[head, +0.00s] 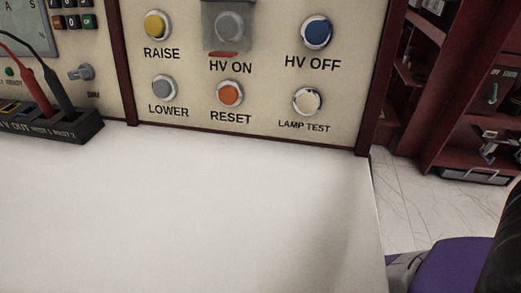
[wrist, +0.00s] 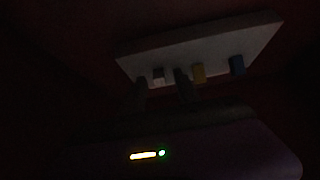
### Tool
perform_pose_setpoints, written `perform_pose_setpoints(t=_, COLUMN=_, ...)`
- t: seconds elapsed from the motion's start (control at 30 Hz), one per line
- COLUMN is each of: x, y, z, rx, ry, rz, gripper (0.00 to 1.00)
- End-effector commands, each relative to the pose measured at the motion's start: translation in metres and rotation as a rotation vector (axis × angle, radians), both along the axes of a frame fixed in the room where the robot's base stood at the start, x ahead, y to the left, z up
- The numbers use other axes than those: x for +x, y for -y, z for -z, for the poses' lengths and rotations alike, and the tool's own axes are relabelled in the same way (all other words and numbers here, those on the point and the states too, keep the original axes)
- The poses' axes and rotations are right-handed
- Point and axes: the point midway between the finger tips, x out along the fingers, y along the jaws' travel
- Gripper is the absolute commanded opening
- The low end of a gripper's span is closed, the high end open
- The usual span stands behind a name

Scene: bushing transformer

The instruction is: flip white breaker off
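The wrist view is very dark. A pale panel (wrist: 205,45) runs across its upper part with a row of small switches on its lower edge. A greyish-white switch, likely the white breaker (wrist: 158,75), is at the left of the row. A yellow switch (wrist: 198,73) and a blue switch (wrist: 236,65) are to its right. My gripper (wrist: 161,86) shows as two dark fingers, apart, one on each side of the greyish-white switch in the picture. I cannot tell whether they touch it. The gripper and breaker are not in the head view.
In the head view, a bare white desk (head: 190,210) lies before a control panel (head: 345,80) with several buttons. Red and black leads plug into a black box (head: 60,130) at left.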

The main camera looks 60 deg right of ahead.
Motion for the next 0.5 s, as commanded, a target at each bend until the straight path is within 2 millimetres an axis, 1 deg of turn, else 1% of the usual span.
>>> perform_pose_setpoints(t=0.17, x=-0.002, y=-0.006, z=0.005, rx=0.002, ry=-0.001, rz=-0.001, gripper=0.38)
perform_pose_setpoints(t=0.5, x=-0.015, y=-0.047, z=0.036, rx=0.002, ry=-0.002, rz=-0.003, gripper=0.38)
